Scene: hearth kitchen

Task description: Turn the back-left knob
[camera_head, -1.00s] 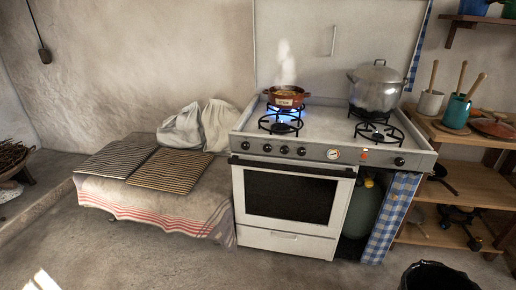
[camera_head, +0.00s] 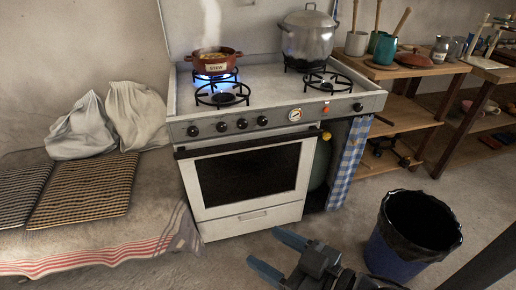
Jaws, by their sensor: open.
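The white stove (camera_head: 285,110) stands in the middle of the view. Several black knobs (camera_head: 222,126) line the left of its front panel, and one more black knob (camera_head: 358,107) sits at the far right. A red-brown pot (camera_head: 216,64) labelled stew steams on the back-left burner, with a blue flame under it. A lidded metal pot (camera_head: 309,38) stands on the back-right burner. The front burners are bare and show no flame. My gripper (camera_head: 270,252) is open and empty, low in front of the stove, below and well apart from the knobs.
A dark bucket (camera_head: 381,255) with a black liner stands on the floor at the right. Wooden shelves (camera_head: 408,111) with jars stand right of the stove. A cloth-covered bench (camera_head: 120,222) with racks and sacks is at the left. A blue checked cloth (camera_head: 354,150) hangs beside the oven.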

